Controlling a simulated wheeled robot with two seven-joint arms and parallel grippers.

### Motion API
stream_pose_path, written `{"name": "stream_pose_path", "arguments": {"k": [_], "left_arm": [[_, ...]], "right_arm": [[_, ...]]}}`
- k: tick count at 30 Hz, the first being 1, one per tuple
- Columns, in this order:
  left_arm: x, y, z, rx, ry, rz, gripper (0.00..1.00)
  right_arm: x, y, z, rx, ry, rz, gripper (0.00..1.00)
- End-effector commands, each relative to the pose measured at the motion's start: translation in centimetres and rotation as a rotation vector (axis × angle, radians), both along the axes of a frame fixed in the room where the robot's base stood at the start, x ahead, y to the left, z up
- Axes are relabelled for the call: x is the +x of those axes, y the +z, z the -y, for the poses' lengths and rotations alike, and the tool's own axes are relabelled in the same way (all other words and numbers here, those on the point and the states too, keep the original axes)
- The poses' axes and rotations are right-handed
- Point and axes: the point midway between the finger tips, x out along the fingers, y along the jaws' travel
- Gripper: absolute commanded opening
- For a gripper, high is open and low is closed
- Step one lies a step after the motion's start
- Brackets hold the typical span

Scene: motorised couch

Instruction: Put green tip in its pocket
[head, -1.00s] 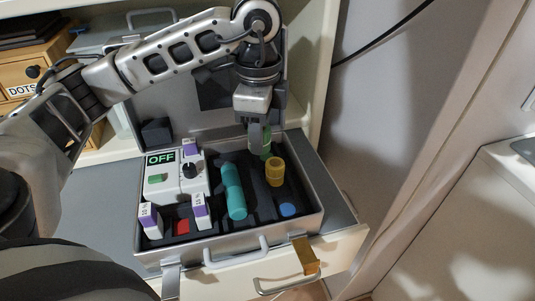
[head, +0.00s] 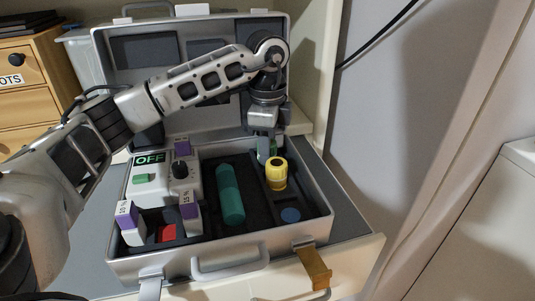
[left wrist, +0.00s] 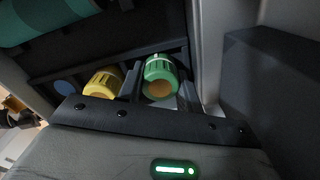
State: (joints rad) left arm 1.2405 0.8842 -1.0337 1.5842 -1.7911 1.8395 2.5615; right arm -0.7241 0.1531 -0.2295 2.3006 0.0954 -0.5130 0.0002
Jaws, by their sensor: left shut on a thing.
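The green tip (left wrist: 160,76), a ribbed green cap with an orange-brown end, is between the fingers of my left gripper (left wrist: 158,88). In the head view the left gripper (head: 266,150) points down at the back right of the open case (head: 325,207) and is shut on the green tip (head: 273,149), mostly hidden by the fingers. The tip is at the back end of the right-hand row of foam pockets, just behind the yellow tip (head: 276,174). I cannot tell how deep it sits. My right gripper is not in view.
A teal cylinder (head: 230,194) lies in the middle of the case. A blue disc (head: 290,215) is at the front right. The white OFF device (head: 150,178) and purple-and-white boxes (head: 189,212) fill the left side. The raised lid (head: 110,75) stands behind my arm.

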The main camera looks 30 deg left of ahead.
Motion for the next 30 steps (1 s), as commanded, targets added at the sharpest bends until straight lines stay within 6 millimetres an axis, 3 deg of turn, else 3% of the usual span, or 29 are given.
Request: {"name": "stream_pose_path", "arguments": {"k": [9,10,11,19,23,30], "left_arm": [[0.0,-0.2,0.0,-0.001,0.000,0.001,0.14],[0.0,-0.2,0.0,-0.001,0.000,0.001,0.38],[0.0,-0.1,0.0,-0.001,0.000,0.001,0.44],[0.1,0.3,0.0,0.000,0.001,0.004,0.44],[0.1,1.8,0.0,-0.002,0.000,0.009,0.44],[0.1,7.0,0.1,-0.002,-0.001,0.009,0.44]], "right_arm": [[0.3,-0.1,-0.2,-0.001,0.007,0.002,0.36],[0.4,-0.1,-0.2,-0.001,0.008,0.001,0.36],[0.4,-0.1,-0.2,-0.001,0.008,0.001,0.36],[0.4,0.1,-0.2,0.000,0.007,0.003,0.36],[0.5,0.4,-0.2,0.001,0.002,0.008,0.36],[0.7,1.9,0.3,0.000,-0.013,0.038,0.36]]}}
